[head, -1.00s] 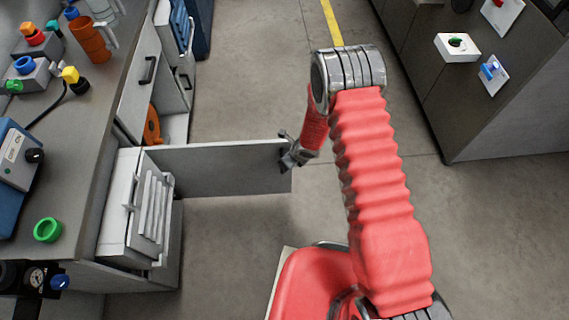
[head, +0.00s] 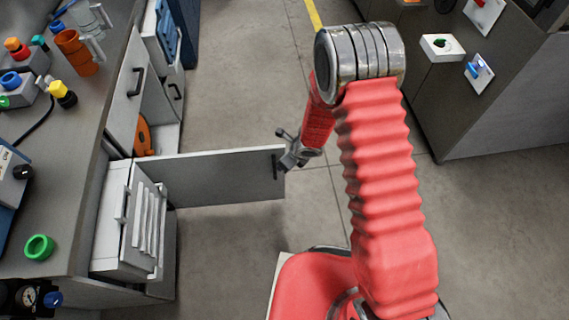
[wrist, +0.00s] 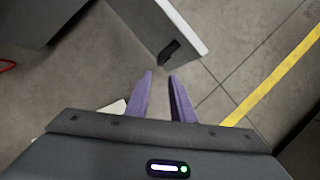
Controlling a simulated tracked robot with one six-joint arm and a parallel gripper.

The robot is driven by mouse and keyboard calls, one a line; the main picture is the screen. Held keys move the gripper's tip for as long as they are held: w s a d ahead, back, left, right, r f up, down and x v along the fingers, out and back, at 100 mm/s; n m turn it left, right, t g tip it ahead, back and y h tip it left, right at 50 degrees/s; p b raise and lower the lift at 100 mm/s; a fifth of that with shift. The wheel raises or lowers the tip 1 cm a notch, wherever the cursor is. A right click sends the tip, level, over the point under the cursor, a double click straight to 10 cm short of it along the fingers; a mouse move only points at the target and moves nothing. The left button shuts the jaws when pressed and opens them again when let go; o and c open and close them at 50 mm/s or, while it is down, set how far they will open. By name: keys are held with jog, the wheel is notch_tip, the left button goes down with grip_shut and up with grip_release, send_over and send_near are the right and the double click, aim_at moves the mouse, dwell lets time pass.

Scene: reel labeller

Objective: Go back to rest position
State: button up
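My gripper (head: 285,147) hangs at the end of my red arm, beside the free end of an open grey cabinet door (head: 220,178) in the head view. In the wrist view my gripper's two purple fingers (wrist: 161,85) are apart with bare floor between them. The door's edge (wrist: 180,25) and its dark handle (wrist: 169,52) lie just beyond the fingertips there. The handle also shows in the head view, close to the gripper. Nothing is held.
A workbench (head: 85,150) with a green ring (head: 39,247) and orange mug (head: 78,52) runs along the left. An open cabinet below holds an orange object (head: 143,136). A dark cabinet (head: 480,100) stands at right. Floor (head: 235,70) between them is clear.

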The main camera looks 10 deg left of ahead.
dwell(0.4)
jog(key=s+a+r+n+g+y, duration=0.2)
jog(key=s+r+n, duration=0.1)
jog(key=s+n, duration=0.35)
jog(key=s+d+r+n+g, duration=0.1)
jog(key=s+d+r+n, duration=0.1)
jog(key=r+n, duration=0.4)
jog(key=s+d+r+n+g, duration=0.15)
jog(key=r+n, duration=0.25)
jog(key=r, duration=0.4)
jog(key=s+d+r+n+t+h, duration=0.2)
jog(key=s+d+r, duration=0.1)
jog(key=d+r, duration=0.5)
jog(key=s+d+r+n+t+h, duration=0.2)
jog(key=d+r, duration=0.6)
jog(key=r, duration=0.4)
jog(key=s+d+r+n+t+h, duration=0.1)
jog(key=s+d+r+n+t, duration=0.2)
jog(key=d+r, duration=0.6)
jog(key=s+t, duration=0.1)
jog(key=s, duration=0.1)
jog(key=shift+s+r+n+h, duration=0.35)
jog(key=shift+s+r+h, duration=0.05)
